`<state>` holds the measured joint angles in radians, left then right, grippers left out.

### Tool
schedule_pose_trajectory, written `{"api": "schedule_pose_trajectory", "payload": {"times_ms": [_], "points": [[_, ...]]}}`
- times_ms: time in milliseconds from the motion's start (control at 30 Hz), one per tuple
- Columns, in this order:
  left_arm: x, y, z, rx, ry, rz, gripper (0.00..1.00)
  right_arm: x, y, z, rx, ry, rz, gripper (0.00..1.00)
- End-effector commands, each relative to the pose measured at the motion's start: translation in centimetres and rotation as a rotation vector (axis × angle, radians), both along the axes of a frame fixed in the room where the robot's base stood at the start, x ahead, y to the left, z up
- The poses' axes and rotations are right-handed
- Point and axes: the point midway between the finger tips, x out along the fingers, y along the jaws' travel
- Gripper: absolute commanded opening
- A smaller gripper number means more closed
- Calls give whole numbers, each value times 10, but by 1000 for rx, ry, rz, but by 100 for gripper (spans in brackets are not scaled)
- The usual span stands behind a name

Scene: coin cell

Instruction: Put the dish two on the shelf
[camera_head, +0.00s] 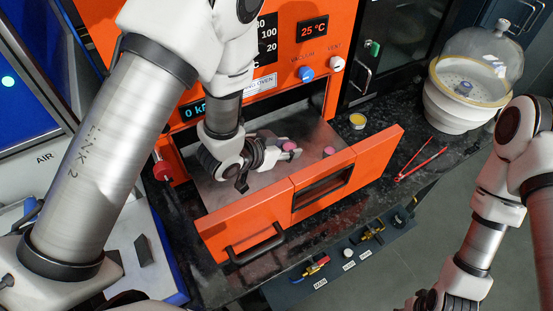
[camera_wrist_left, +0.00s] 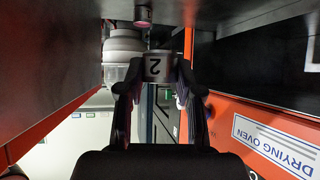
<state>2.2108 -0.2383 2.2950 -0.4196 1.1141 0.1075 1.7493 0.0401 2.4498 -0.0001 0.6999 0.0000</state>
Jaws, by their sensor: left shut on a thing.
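Dish two, a small grey cup marked 2, shows between my left fingers in the left wrist view (camera_wrist_left: 157,66). My left gripper (camera_head: 291,153) is shut on it. The gripper is at the open front of the orange drying oven, over the steel shelf (camera_head: 312,133). I cannot tell whether the dish touches the shelf. Another pink-topped dish (camera_head: 329,151) is to the right of the gripper. My right arm shows at the right, but its gripper is out of view.
The orange oven door (camera_head: 250,222) is folded open in front. A yellow-topped cup (camera_head: 357,121), red tweezers (camera_head: 421,160) and a white desiccator with a clear dome (camera_head: 460,105) are on the black bench to the right. Bench around the tweezers is clear.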

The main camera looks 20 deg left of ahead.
Motion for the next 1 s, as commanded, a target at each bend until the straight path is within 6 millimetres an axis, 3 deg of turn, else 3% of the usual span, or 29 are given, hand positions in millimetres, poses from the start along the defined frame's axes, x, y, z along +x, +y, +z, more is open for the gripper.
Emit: {"api": "schedule_pose_trajectory", "payload": {"times_ms": [200, 500, 867, 900, 967, 1000], "points": [[-1, 0, -44, -1, 5, 1, 0, 0, 0, 11, 0, 0, 0, 40], [-1, 0, -93, 0, 3, 1, 0, 0, 0, 21, 0, -1, 0, 40], [-1, 0, -101, 1, 1, 0, 0, 0, 0, 16, 0, -1, 0, 40], [-1, 0, -100, 1, 1, 0, 42, 0, 0, 16, 0, 0, 0, 40], [-1, 0, -100, 1, 1, 0, 60, 0, 0, 17, 0, 0, 0, 40], [-1, 0, -100, 1, 1, 0, 60, 0, 0, 17, 0, 0, 0, 40]]}}
